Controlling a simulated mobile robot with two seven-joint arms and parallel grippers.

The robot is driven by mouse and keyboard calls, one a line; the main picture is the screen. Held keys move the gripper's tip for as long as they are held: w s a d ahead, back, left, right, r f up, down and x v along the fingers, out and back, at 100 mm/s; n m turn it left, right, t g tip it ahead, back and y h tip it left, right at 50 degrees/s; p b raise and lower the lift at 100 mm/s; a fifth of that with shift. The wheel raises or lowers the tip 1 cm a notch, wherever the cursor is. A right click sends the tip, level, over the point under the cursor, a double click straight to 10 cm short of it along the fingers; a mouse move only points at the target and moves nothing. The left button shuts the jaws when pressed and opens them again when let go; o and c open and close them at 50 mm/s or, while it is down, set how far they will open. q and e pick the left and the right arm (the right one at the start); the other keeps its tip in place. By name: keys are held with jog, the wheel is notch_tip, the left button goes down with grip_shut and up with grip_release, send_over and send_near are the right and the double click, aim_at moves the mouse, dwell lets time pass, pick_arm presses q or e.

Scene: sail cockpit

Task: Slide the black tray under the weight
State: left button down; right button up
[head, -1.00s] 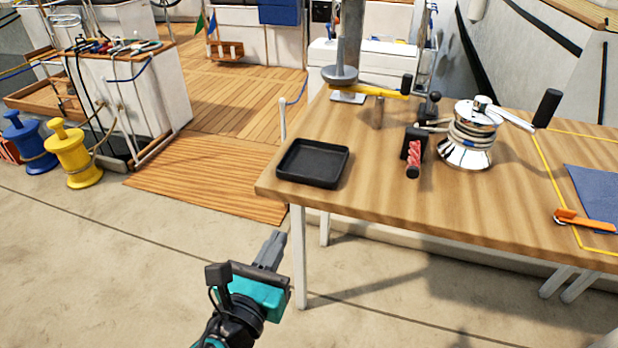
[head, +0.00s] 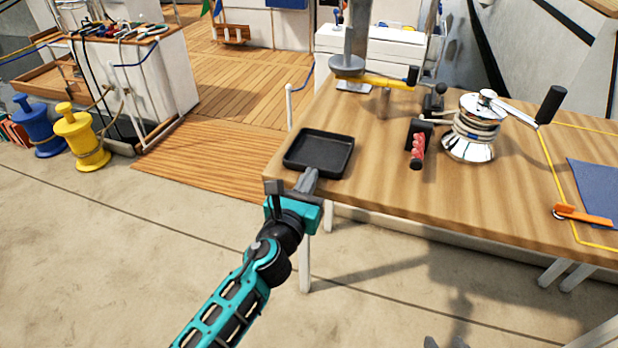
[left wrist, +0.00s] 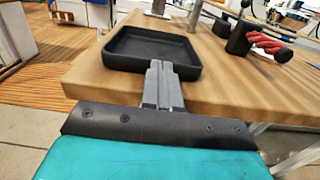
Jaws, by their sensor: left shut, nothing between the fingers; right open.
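The black tray (head: 324,137) lies flat near the table's left front corner. It also shows in the left wrist view (left wrist: 150,45). My left gripper (head: 311,174) is shut and empty, its fingertips at the tray's near side. The left wrist view shows the fingertips (left wrist: 159,68) at or very near the tray's near wall; I cannot tell if they touch. A grey round weight (head: 347,64) is at the grey post at the back, behind the tray and slightly right. The tips of my right gripper (head: 445,343) just show at the bottom edge, open.
A yellow bar (head: 385,81) runs beside the post. The wood between tray and post looks clear.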

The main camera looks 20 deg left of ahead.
aim_at(320, 152)
pick_arm(q)
jog(key=shift+w, duration=0.2)
jog(key=shift+w+d, duration=0.1)
jog(key=shift+w, duration=1.6)
jog(key=shift+s, duration=0.1)
